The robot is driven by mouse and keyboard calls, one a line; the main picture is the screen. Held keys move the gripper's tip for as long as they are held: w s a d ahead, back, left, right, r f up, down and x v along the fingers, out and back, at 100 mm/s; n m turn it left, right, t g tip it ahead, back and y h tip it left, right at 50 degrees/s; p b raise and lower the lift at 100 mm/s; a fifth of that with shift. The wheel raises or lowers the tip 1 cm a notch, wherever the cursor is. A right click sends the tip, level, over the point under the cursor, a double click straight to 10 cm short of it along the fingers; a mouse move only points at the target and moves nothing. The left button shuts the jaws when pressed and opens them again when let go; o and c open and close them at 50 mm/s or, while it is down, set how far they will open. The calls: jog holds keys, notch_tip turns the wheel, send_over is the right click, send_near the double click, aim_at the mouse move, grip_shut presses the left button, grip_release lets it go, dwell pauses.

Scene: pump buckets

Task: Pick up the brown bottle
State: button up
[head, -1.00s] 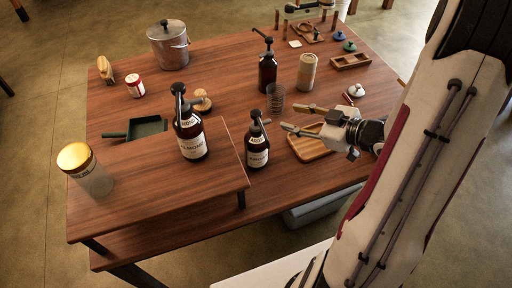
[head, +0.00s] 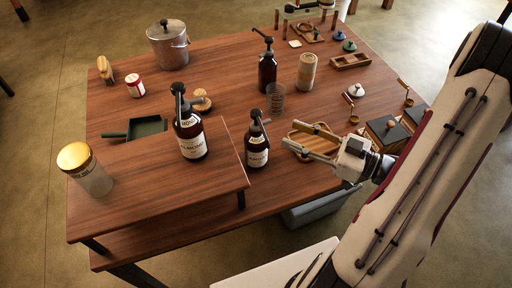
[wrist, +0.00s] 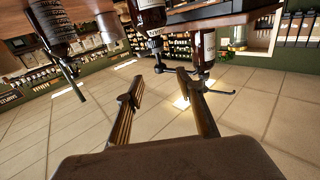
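Several brown pump bottles with black pump heads stand upright. One with a white label (head: 257,157) is on the table, just right of the raised shelf. A larger labelled one (head: 190,142) is on the shelf. A third (head: 267,74) stands further back. My gripper (head: 289,134) is open and empty, right of the small labelled bottle and apart from it, its fingers pointing left. In the wrist view, the open fingers (wrist: 155,85) show with a gap between them. That view looks upside down, with brown bottles at the top left (wrist: 52,20), top middle (wrist: 150,14) and top right (wrist: 204,46).
A wooden tray (head: 299,143) lies under and beside my gripper. A clear glass (head: 275,101) stands behind the small bottle. The raised shelf (head: 150,190) carries a gold-lidded jar (head: 84,169).

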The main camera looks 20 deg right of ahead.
aim_at(256, 119)
jog(key=shift+w+a, duration=0.1)
jog(key=x, duration=0.6)
jog(key=shift+w, duration=0.2)
jog(key=shift+w+a, duration=0.1)
jog(key=shift+a, duration=0.15)
dwell(0.4)
jog(key=shift+x, duration=2.45)
jog(key=shift+w+d, duration=0.1)
grip_shut()
